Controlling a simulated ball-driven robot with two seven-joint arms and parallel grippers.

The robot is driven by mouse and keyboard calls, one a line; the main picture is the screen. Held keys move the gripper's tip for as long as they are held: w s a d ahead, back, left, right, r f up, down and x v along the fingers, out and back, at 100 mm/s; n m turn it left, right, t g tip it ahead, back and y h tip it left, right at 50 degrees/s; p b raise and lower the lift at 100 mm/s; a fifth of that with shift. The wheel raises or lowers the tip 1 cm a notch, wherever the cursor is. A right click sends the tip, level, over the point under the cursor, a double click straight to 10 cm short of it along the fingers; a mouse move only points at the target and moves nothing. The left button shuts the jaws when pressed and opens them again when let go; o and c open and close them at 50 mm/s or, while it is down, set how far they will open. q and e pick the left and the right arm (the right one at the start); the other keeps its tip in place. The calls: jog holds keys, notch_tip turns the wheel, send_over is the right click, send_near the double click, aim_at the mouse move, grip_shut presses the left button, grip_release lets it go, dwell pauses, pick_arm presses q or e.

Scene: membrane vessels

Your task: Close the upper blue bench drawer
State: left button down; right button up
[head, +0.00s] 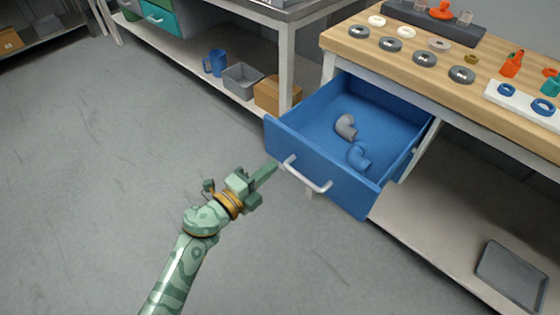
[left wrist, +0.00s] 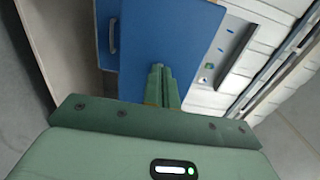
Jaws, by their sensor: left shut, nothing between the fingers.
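The blue bench drawer (head: 345,180) is pulled out from under the wooden-topped bench, with its white bar handle (head: 307,175) on the front. A grey elbow fitting (head: 345,127) and a blue elbow fitting (head: 358,157) lie inside it. My left gripper (head: 271,169) is shut and empty. In the head view its fingertips appear just left of the handle and the drawer front; I cannot tell whether they touch it. In the left wrist view the shut fingers (left wrist: 161,78) point toward a blue surface (left wrist: 165,40). My right gripper is not in view.
The wooden bench top (head: 400,55) holds several grey discs, a white tray (head: 525,103) with rings, and orange parts. A grey tray (head: 512,275) lies on the lower shelf. Another bench at the back left holds a blue mug (head: 215,63), bin and box. Floor left of the drawer is clear.

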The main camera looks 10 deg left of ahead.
aim_at(289, 153)
pick_arm(q)
jog(key=b+x, duration=0.1)
jog(key=x, duration=0.2)
jog(key=shift+w+d+f, duration=0.15)
jog(key=shift+w, duration=0.1)
jog(key=shift+w+d, duration=0.2)
jog(key=shift+w, duration=0.05)
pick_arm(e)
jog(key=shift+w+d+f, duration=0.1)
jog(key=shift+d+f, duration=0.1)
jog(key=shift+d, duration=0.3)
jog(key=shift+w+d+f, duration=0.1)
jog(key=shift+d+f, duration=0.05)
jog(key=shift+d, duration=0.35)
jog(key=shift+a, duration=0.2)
